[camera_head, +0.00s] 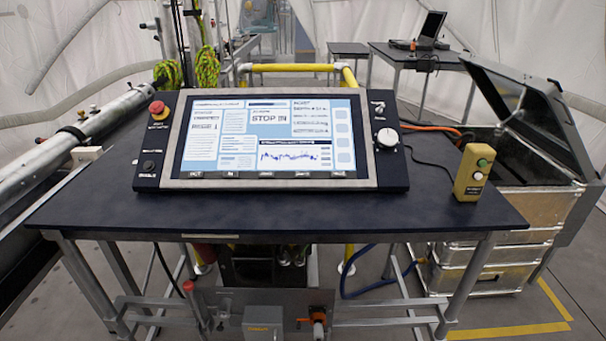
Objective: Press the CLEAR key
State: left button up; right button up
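A dark control console (395,172) with a large lit screen (235,140) stands tilted on a dark table. The screen shows the words STOP IN, text panels and a blue trace. A row of small dark labelled keys (263,174) runs along the screen's bottom edge. Their lettering is too small to read surely, so I cannot tell which one, if any, is CLEAR. Neither of my grippers is in view, and nothing touches the console.
The table (300,212) is clear in front of the console. A red mushroom button (157,107) and a white knob (388,137) flank the screen. A yellow button box (473,172) stands at right. An open metal case (530,205) is beyond the table's right edge.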

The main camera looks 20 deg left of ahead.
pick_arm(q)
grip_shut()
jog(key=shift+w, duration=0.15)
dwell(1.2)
